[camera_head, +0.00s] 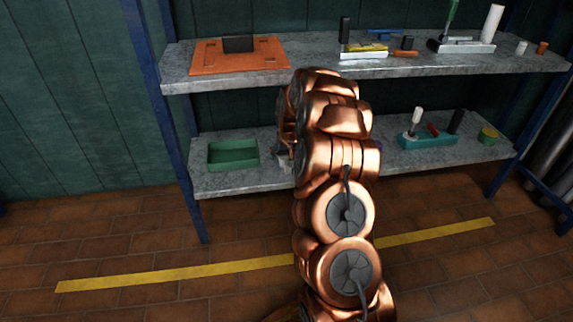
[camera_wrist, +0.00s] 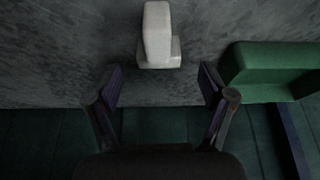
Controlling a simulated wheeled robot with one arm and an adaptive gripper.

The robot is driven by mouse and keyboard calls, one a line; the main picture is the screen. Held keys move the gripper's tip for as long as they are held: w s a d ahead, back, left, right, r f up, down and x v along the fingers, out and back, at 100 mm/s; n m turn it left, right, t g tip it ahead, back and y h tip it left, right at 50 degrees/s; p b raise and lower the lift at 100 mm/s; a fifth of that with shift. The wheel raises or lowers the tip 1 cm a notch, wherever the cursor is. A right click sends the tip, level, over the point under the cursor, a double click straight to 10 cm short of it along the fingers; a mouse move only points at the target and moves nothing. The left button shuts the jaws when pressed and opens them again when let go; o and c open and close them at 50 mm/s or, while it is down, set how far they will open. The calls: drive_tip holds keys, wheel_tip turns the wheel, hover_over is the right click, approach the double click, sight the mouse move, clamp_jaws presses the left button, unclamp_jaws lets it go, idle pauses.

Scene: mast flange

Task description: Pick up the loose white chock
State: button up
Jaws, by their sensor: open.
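The white chock (camera_wrist: 158,35) is a pale block with a wider, stepped foot. In the wrist view it stands on a grey speckled surface, at the top centre. My gripper (camera_wrist: 161,82) is open and empty, with one dark finger on each side of the picture. The chock lies ahead of the gap between the fingertips and is not between them. In the head view my copper arm covers the middle of the lower shelf and my gripper is mostly hidden. A small pale patch shows at the arm's left edge there; I cannot tell what it is.
A green tray (camera_head: 233,154) sits on the lower shelf (camera_head: 268,176), left of my arm; its wall shows close to my gripper in the wrist view (camera_wrist: 265,62). A teal holder (camera_head: 428,142) stands right of the arm. The upper shelf (camera_head: 330,68) hangs above.

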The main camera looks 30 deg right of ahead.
sight(286, 158)
drive_tip(key=b+x, duration=0.1)
drive_tip(key=x, duration=0.2)
drive_tip(key=shift+s+f, duration=0.1)
drive_tip(key=shift+w+d+f, duration=0.1)
drive_tip(key=shift+w+f, duration=0.1)
drive_tip(key=shift+f, duration=0.1)
drive_tip(key=c, duration=1.3)
